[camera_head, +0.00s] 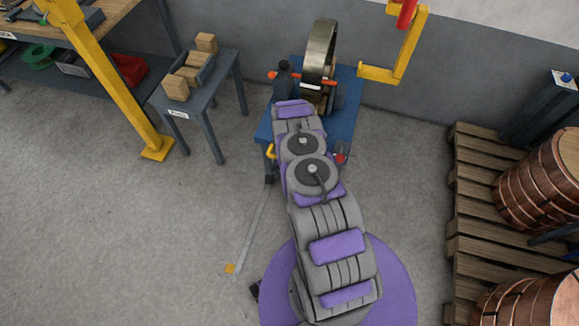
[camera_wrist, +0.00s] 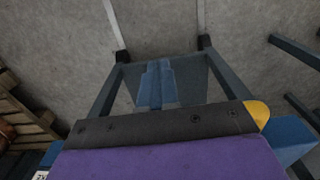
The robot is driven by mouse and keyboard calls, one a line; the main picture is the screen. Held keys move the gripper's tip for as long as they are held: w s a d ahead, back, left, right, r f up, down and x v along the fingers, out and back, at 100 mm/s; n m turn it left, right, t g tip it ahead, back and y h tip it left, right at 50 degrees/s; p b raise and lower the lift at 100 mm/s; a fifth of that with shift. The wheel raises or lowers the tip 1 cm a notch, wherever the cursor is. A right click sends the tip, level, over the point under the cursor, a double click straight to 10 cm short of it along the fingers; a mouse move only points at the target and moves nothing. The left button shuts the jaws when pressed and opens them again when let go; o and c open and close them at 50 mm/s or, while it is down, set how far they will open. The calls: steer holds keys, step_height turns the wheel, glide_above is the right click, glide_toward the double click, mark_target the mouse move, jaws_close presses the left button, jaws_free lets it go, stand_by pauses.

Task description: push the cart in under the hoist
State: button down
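The cart (camera_head: 349,88) is a blue-topped stand beyond my arm, near the back wall. A large metal ring-shaped coil (camera_head: 320,50) stands upright on it, with an orange bar across it. A yellow C-shaped hook (camera_head: 410,50) with a red part above, apparently the hoist's, hangs to the right of the coil, apart from it. My arm reaches the cart's near side; its end covers part of that side. In the wrist view, the cart's dark legs (camera_wrist: 102,92) show beyond a dark bar and my purple housing. My gripper's fingers cannot be made out.
A yellow post (camera_head: 105,75) and small side table (camera_head: 218,75) with wooden blocks stand left. A wooden pallet (camera_head: 470,215) with copper coils (camera_head: 540,190) stands right. A thin floor strip (camera_head: 252,225) runs from the cart toward my base.

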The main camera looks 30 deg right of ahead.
step_height(320, 180, up, 12)
steer(key=s+a+p, duration=0.1)
steer(key=p, duration=0.6)
steer(key=shift+a+p, duration=0.15)
steer(key=shift+p, duration=0.15)
stand_by(0.4)
